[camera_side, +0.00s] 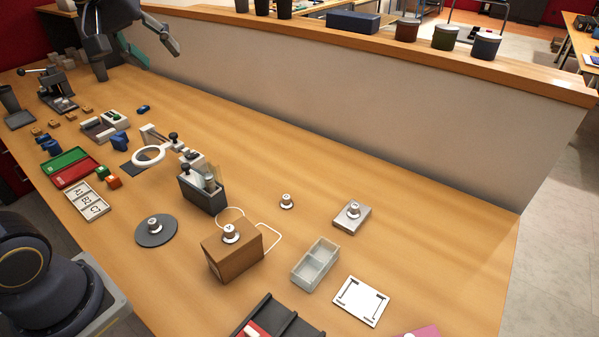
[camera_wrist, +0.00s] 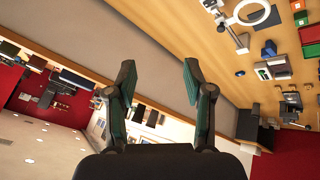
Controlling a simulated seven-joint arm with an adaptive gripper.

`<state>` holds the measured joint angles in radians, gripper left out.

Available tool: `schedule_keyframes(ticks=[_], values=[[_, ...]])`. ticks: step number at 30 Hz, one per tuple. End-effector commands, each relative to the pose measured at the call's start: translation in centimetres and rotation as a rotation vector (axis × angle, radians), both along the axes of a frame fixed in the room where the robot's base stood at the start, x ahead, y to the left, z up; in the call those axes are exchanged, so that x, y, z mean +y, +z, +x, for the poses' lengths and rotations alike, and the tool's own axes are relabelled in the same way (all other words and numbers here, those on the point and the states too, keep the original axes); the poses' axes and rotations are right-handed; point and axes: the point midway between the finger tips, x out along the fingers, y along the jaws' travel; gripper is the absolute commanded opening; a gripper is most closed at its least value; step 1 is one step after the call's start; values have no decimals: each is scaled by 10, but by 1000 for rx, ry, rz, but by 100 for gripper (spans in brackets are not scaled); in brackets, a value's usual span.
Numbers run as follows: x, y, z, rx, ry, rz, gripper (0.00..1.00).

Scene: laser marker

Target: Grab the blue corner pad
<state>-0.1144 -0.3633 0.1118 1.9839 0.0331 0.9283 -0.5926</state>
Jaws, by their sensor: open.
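My gripper (camera_side: 162,58) is open and empty, raised above the far left part of the table beside the partition. In the wrist view its two teal-lined fingers (camera_wrist: 158,68) stand wide apart with nothing between them. A blue block (camera_side: 119,140) lies at the near right of a pale fixture (camera_side: 98,126). A smaller blue piece (camera_side: 143,109) lies alone on the wood beyond that fixture. I cannot tell which of them is the corner pad. The wrist view also shows a blue block (camera_wrist: 268,50) and a small blue piece (camera_wrist: 240,73), both well right of my fingers.
A ring-shaped stand (camera_side: 148,156) is right of the fixture. Green (camera_side: 63,161) and red (camera_side: 76,172) trays lie at the left. A lever press (camera_side: 58,92) stands at the far left. The partition wall (camera_side: 350,110) runs along the back. Wood beside it is mostly clear.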

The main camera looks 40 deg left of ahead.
Motion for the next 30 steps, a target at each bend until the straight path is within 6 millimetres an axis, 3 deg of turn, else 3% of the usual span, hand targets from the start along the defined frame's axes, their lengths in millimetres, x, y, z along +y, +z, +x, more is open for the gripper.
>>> schedule_keyframes(ticks=[3,7,11,12,15,18,21,26,30], values=[[68,0,47,21,250,-49,52],[158,-23,84,53,524,-70,52],[251,-71,95,108,753,-52,52],[277,-89,94,130,809,-41,52],[330,-135,82,199,903,-9,52],[364,-179,62,273,961,8,52],[378,-212,42,335,995,4,52],[390,-234,29,358,1017,-3,52],[401,-263,26,361,1016,-5,52]])
